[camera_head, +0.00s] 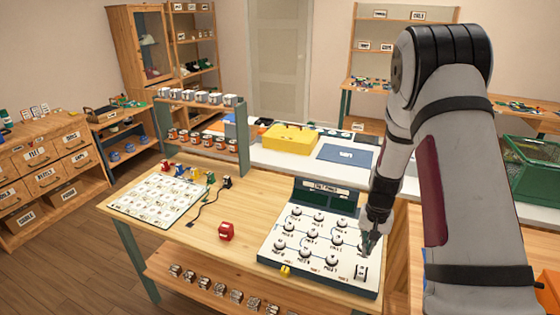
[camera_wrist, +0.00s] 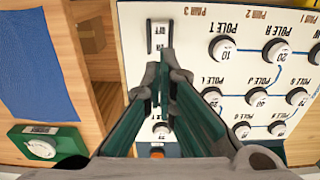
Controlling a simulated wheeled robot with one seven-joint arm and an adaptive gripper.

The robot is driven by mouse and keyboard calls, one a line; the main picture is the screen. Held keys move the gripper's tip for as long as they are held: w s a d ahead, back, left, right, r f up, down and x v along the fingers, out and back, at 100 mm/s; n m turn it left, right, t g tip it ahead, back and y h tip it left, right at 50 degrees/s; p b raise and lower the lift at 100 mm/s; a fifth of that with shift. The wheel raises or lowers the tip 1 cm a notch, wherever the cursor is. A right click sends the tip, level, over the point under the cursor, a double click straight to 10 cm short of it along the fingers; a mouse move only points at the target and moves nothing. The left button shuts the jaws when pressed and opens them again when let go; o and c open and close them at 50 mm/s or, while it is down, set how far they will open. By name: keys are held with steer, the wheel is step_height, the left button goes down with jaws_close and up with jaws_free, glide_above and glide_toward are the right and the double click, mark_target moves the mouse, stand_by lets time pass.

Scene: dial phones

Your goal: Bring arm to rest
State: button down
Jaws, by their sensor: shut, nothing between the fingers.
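My gripper (camera_head: 368,249) is shut and empty, with its fingertips low over the right side of the white panel (camera_head: 290,248). The panel lies on the wooden table and carries several round white dials with black labels and blue lines between them. In the wrist view my gripper (camera_wrist: 165,72) points at the panel's edge, close to a small rocker switch (camera_wrist: 161,35). I cannot tell whether the fingertips touch the panel. My arm comes down from the upper right and hides part of the table and the room behind it.
A dark green display box (camera_head: 325,196) stands at the panel's back. A two-tier rack (camera_head: 203,124) stands at the back left. A green crate (camera_head: 530,170) is at the right.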

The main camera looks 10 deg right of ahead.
steer(key=s+a+r+n+t, duration=0.15)
steer(key=a+r, duration=0.35)
steer(key=r, duration=0.6)
steer(key=s+a+r+n+t, duration=0.15)
steer(key=a+r, duration=0.35)
steer(key=r, duration=0.6)
steer(key=s+a+r+n+t, duration=0.1)
steer(key=s+a+r, duration=0.3)
steer(key=s, duration=0.5)
steer(key=s+a+r+n+t, duration=0.1)
steer(key=s+a+r, duration=0.3)
steer(key=s+r, duration=0.4)
steer(key=shift+s+n+t, duration=0.3)
steer(key=shift+s+n, duration=0.6)
steer(key=shift+s, duration=0.35)
steer(key=shift+r, duration=0.1)
